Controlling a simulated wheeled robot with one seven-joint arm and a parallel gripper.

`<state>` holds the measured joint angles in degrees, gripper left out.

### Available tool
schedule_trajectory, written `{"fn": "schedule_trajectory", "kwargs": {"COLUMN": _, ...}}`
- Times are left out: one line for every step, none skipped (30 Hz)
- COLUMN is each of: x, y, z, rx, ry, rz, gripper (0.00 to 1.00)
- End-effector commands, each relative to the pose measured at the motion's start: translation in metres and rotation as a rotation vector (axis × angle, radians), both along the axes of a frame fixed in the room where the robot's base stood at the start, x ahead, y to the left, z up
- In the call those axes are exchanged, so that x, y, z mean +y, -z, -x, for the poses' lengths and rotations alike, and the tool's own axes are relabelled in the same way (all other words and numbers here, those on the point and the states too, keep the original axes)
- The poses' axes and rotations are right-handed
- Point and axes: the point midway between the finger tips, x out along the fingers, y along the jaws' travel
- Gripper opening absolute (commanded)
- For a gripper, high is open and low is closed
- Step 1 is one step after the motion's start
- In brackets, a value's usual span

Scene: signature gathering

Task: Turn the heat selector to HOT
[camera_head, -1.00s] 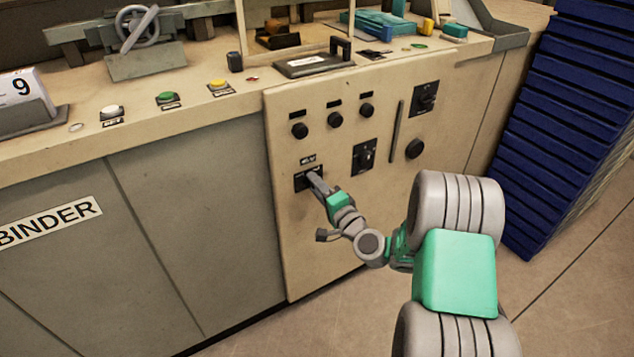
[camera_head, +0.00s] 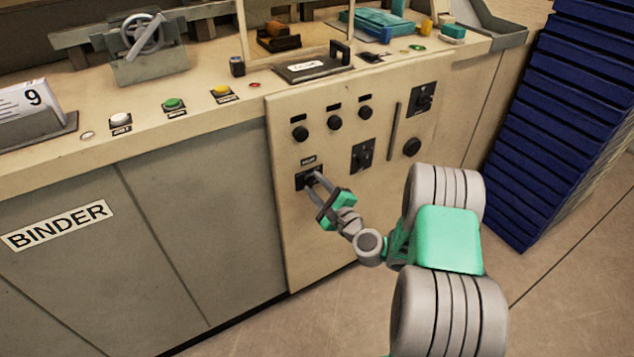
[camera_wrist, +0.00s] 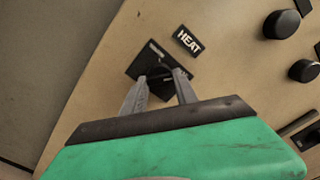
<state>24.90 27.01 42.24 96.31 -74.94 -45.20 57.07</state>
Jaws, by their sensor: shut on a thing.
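The heat selector (camera_head: 305,183) is a small dark switch plate low on the left of the beige control panel. In the wrist view the black plate (camera_wrist: 144,62) lies just below and left of a black label reading HEAT (camera_wrist: 188,40). My gripper (camera_head: 313,177) reaches it from the front right. In the wrist view both grey fingers of my gripper (camera_wrist: 160,80) close around the selector's knob in the middle of the plate. The fingers partly hide the knob, and its exact pointing direction cannot be read. No HOT marking is legible.
Three black knobs (camera_head: 335,122) sit higher on the panel. Another dark switch (camera_head: 362,155) and a round knob (camera_head: 411,147) are to the right. The counter above holds coloured buttons (camera_head: 174,104).

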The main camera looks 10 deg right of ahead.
Motion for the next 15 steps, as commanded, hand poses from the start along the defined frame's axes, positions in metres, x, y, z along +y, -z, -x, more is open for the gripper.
{"fn": "schedule_trajectory", "kwargs": {"x": -0.0003, "y": -0.0008, "z": 0.0, "rx": 0.006, "ry": 0.001, "rz": -0.017, "gripper": 0.0}}
{"fn": "schedule_trajectory", "kwargs": {"x": -0.0003, "y": -0.0008, "z": 0.0, "rx": 0.01, "ry": 0.001, "rz": -0.027, "gripper": 0.0}}
{"fn": "schedule_trajectory", "kwargs": {"x": -0.0003, "y": -0.0009, "z": -0.0001, "rx": 0.012, "ry": 0.001, "rz": -0.038, "gripper": 0.0}}
{"fn": "schedule_trajectory", "kwargs": {"x": -0.0003, "y": -0.0008, "z": -0.0001, "rx": 0.014, "ry": 0.001, "rz": -0.046, "gripper": 0.0}}
{"fn": "schedule_trajectory", "kwargs": {"x": -0.0003, "y": -0.0008, "z": -0.0001, "rx": 0.017, "ry": 0.001, "rz": -0.054, "gripper": 0.0}}
{"fn": "schedule_trajectory", "kwargs": {"x": -0.0003, "y": -0.0006, "z": -0.0001, "rx": 0.019, "ry": 0.001, "rz": -0.06, "gripper": 0.0}}
{"fn": "schedule_trajectory", "kwargs": {"x": -0.0003, "y": -0.0005, "z": -0.0001, "rx": 0.02, "ry": 0.001, "rz": -0.065, "gripper": 0.0}}
{"fn": "schedule_trajectory", "kwargs": {"x": -0.0003, "y": -0.0004, "z": -0.0001, "rx": 0.021, "ry": 0.001, "rz": -0.068, "gripper": 0.0}}
{"fn": "schedule_trajectory", "kwargs": {"x": -0.0003, "y": -0.0003, "z": -0.0001, "rx": 0.022, "ry": 0.001, "rz": -0.072, "gripper": 0.0}}
{"fn": "schedule_trajectory", "kwargs": {"x": -0.0002, "y": -0.0002, "z": -0.0001, "rx": 0.023, "ry": 0.001, "rz": -0.073, "gripper": 0.0}}
{"fn": "schedule_trajectory", "kwargs": {"x": -0.0003, "y": -0.0001, "z": -0.0001, "rx": 0.024, "ry": 0.001, "rz": -0.075, "gripper": 0.0}}
{"fn": "schedule_trajectory", "kwargs": {"x": -0.0002, "y": 0.0, "z": -0.0002, "rx": 0.024, "ry": 0.001, "rz": -0.076, "gripper": 0.0}}
{"fn": "schedule_trajectory", "kwargs": {"x": -0.0002, "y": 0.0, "z": -0.0002, "rx": 0.024, "ry": 0.001, "rz": -0.077, "gripper": 0.0}}
{"fn": "schedule_trajectory", "kwargs": {"x": -0.0002, "y": 0.0, "z": -0.0002, "rx": 0.024, "ry": 0.001, "rz": -0.077, "gripper": 0.0}}
{"fn": "schedule_trajectory", "kwargs": {"x": -0.0002, "y": 0.0, "z": -0.0002, "rx": 0.024, "ry": 0.001, "rz": -0.077, "gripper": 0.0}}
